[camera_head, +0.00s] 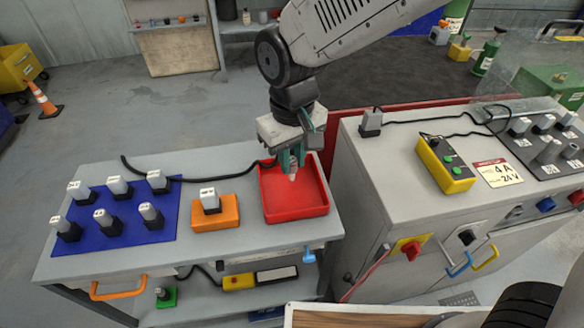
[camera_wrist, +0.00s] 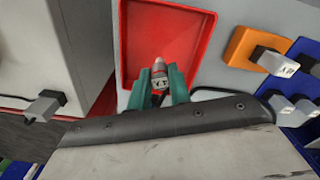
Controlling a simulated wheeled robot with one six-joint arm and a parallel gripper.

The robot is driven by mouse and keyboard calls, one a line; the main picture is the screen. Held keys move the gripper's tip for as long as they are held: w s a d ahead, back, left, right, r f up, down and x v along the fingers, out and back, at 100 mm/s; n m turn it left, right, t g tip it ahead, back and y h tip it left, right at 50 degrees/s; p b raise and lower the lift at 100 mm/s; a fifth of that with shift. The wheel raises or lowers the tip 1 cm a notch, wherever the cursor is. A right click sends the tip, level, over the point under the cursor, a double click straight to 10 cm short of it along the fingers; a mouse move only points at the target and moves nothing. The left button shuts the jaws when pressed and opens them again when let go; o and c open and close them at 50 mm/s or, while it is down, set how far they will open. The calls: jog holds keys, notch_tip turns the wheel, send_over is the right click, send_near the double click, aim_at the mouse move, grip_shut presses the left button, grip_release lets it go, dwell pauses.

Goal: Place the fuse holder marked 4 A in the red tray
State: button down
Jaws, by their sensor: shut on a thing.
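My gripper (camera_head: 292,160) is over the red tray (camera_head: 268,212) on the left table, with its green fingers shut on a small fuse holder (camera_head: 293,176). In the wrist view the fuse holder (camera_wrist: 159,76) sits between the fingertips (camera_wrist: 160,90), with a reddish-grey end and a pale marked face too small to read. I cannot tell whether the holder touches the tray floor. Much of the holder is hidden by the fingers.
A blue mat (camera_head: 112,236) holds several white-topped dark fuse holders. An orange block (camera_head: 228,222) with one holder (camera_head: 209,200) stands left of the tray. The grey cabinet (camera_head: 374,185) rises close on the right, with a 4 A 24 V sign (camera_head: 498,173). A black cable (camera_head: 200,180) runs behind the tray.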

aim_at(292, 159)
jog(key=shift+a+f, duration=0.1)
jog(key=shift+a, duration=0.05)
jog(key=shift+f, duration=1.7)
jog(key=c, duration=1.3)
grip_release()
jog(key=shift+f, duration=0.1)
notch_tip(292, 159, up, 12)
jog(key=shift+r, duration=0.15)
jog(key=shift+w, duration=0.1)
